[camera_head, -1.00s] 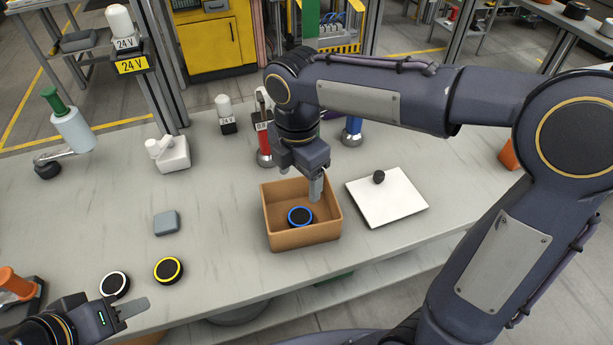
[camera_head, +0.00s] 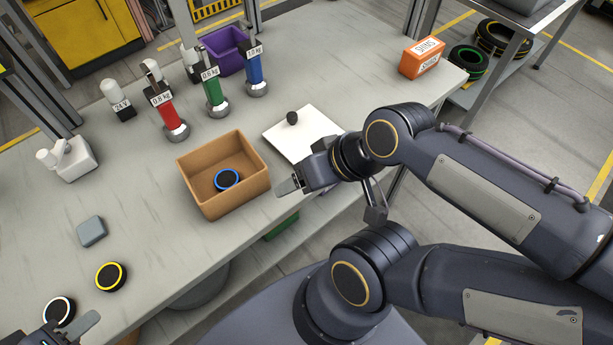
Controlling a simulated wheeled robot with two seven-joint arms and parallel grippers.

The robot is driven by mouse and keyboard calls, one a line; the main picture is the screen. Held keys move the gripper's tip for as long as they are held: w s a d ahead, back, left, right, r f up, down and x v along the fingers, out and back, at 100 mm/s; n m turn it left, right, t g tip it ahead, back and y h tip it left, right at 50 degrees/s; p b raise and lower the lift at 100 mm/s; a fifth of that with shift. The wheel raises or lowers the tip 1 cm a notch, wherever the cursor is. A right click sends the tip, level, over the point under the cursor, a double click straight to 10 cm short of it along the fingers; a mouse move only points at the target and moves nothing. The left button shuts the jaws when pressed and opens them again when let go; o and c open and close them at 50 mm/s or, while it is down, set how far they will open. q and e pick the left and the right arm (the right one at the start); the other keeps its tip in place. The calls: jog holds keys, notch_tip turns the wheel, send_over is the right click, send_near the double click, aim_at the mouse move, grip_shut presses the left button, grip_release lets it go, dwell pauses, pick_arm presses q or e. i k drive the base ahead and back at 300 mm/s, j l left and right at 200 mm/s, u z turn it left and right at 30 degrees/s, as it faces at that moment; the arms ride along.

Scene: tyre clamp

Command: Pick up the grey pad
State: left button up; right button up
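The grey pad (camera_head: 91,231) is a small rounded block lying flat on the left part of the workbench. Nothing touches it. My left gripper (camera_head: 84,323) shows only in part at the lower left corner, below the pad and apart from it. A flat finger shows there, but the gap between its fingers does not. My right gripper (camera_head: 290,185) is by the right side of the brown box, far to the right of the pad. I see no object in it, and its finger gap is not clear.
A yellow-ringed puck (camera_head: 111,276) and a white-ringed puck (camera_head: 60,311) lie between the pad and my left gripper. The brown box (camera_head: 222,200) holds a blue-ringed puck (camera_head: 227,179). A white dispenser (camera_head: 72,160) stands behind the pad. The bench (camera_head: 150,220) is clear right of the pad.

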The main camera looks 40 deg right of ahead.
aim_at(93, 229)
jog(key=j+u, duration=0.15)
jog(key=j, duration=1.65)
